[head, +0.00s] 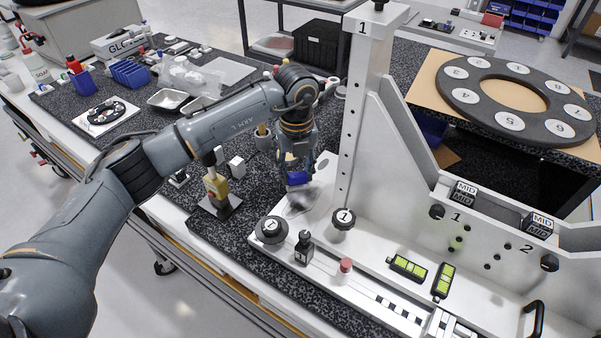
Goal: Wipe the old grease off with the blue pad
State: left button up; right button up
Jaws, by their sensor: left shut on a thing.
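My left gripper (297,166) points down in the middle of the view, close to the base of the white mirror fixture (390,218). It is shut on the blue pad (298,178), of which a small blue part shows below the fingers. Just under the pad is a greyish smeared patch (300,200) on the fixture's white base plate. I cannot tell whether the pad touches the plate. My right gripper does not show.
Black knobs (271,230) and a red-topped pin (345,266) stand on the base near the patch. The tall column marked 1 (361,110) rises right of my gripper. Trays (168,98) and bins lie at the back left. A grey ring with numbered discs (463,106) lies at the right.

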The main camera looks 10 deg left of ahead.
aim_at(297, 174)
pick_arm(q)
jog(key=shift+r+p, duration=1.65)
jog(key=shift+r, duration=1.4)
jog(key=shift+r, duration=0.1)
jog(key=shift+r+p, duration=0.9)
jog(key=shift+r, duration=0.5)
